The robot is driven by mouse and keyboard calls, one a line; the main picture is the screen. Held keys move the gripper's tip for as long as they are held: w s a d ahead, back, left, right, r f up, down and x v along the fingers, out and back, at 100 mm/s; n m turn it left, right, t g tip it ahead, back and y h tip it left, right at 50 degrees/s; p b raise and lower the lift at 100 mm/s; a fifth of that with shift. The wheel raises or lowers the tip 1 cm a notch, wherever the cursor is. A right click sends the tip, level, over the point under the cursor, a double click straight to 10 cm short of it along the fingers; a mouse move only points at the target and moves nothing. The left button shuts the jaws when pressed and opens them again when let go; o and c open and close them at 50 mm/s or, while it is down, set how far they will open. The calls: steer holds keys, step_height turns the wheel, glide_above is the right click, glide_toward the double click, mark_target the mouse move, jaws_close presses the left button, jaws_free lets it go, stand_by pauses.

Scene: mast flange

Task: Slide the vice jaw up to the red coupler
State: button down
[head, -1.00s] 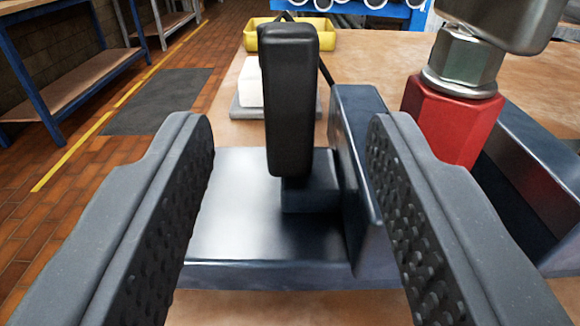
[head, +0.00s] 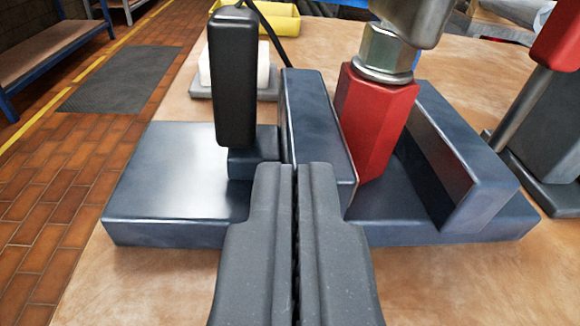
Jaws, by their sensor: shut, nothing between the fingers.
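The dark blue vice jaw (head: 312,115) is an upright block on the vice base (head: 165,185), left of the red coupler (head: 375,118). A black upright handle (head: 233,80) stands at the jaw's left side. The coupler is a red hex piece, slightly tilted, standing between this jaw and the fixed jaw (head: 458,150) on the right. Jaw and coupler look very close at the coupler's left edge; I cannot tell whether they touch. My gripper (head: 296,172) is shut and empty, in front of the vice, its tips covering the jaw's lower front corner.
A metal nut and grey fitting (head: 390,45) sit atop the coupler. A grey tool with a red handle (head: 545,110) stands at the right. A white block (head: 262,72) and yellow tray (head: 275,20) lie behind the vice. The bench (head: 450,280) is clear in front.

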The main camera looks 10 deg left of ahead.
steer(key=w+d+r+g+h+p, duration=0.1)
steer(key=w+d+r+h+p, duration=0.1)
steer(key=w+h, duration=0.15)
steer(key=m+g+h+p, duration=0.1)
steer(key=g+h+p, duration=0.4)
steer(key=g+p, duration=0.25)
glide_toward(234, 150)
steer(key=shift+g, duration=0.35)
steer(key=f, duration=0.1)
steer(key=f+b, duration=0.1)
steer(key=f, duration=0.1)
steer(key=w+d+f, duration=0.1)
steer(key=f, duration=0.1)
steer(key=shift+w+d+r+b, duration=0.1)
steer(key=shift+w+d+b, duration=0.1)
steer(key=shift+d, duration=0.35)
steer(key=shift+w+d+b, duration=0.1)
steer(key=shift+w+d, duration=0.1)
steer(key=shift+d, duration=0.35)
steer(key=shift+w+d, duration=0.35)
steer(key=shift+d, duration=0.35)
